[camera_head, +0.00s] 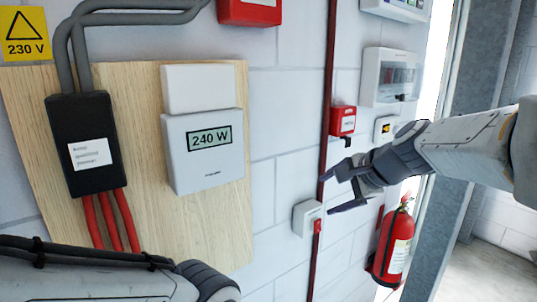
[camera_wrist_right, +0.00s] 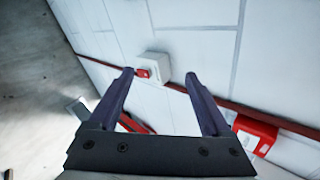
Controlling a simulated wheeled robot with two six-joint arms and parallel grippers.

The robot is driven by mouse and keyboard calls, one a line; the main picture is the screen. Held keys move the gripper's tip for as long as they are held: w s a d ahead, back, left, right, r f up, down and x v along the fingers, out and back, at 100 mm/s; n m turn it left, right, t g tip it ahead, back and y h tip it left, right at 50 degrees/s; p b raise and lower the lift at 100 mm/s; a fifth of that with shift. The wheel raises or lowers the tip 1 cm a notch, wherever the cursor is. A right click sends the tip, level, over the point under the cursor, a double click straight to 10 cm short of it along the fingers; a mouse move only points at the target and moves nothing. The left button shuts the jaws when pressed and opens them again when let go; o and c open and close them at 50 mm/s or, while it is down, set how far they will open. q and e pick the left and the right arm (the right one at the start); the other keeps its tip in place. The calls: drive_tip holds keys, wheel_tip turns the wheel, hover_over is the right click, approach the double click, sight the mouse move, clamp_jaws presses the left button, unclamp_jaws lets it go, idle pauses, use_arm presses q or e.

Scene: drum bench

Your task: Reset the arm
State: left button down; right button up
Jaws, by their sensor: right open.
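My right arm comes in from the right in the head view. Its gripper (camera_head: 331,191) is open, with its two dark fingers apart and nothing between them. The fingers point left toward the white block wall, close to a white socket box with a red plug (camera_head: 306,217). In the right wrist view the open gripper (camera_wrist_right: 160,75) shows the same socket box (camera_wrist_right: 153,66) ahead, between and beyond the fingertips, apart from them. My left arm lies across the bottom left of the head view; its gripper is out of the picture.
A wooden board (camera_head: 222,225) carries a meter reading 240 W (camera_head: 200,170) and a black box (camera_head: 85,120) with red cables. A red call box (camera_head: 342,121), a breaker box (camera_head: 385,77) and a fire extinguisher (camera_head: 394,246) are near my right arm. A doorway opens at right.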

drive_tip(key=s+d+f+n+g+h, duration=0.25)
drive_tip(key=s+f+n, duration=0.55)
drive_tip(key=f, duration=0.4)
drive_tip(key=s+d+f+n+g+h, duration=0.25)
drive_tip(key=s+f+n, duration=0.35)
drive_tip(key=s+f, duration=0.45)
drive_tip(key=s+a+r+n+g, duration=0.1)
drive_tip(key=s+a+n, duration=0.1)
drive_tip(key=s+a, duration=0.2)
drive_tip(key=s+a+r+n+g, duration=0.1)
drive_tip(key=s+a+r+n, duration=0.1)
drive_tip(key=s+a+n, duration=0.1)
drive_tip(key=s+a+r+n+g+y, duration=0.1)
drive_tip(key=s+a+n, duration=0.1)
drive_tip(key=s+a, duration=0.3)
drive_tip(key=shift+a+r+n, duration=0.3)
drive_tip(key=shift+a+r, duration=0.05)
drive_tip(key=shift+a, duration=0.75)
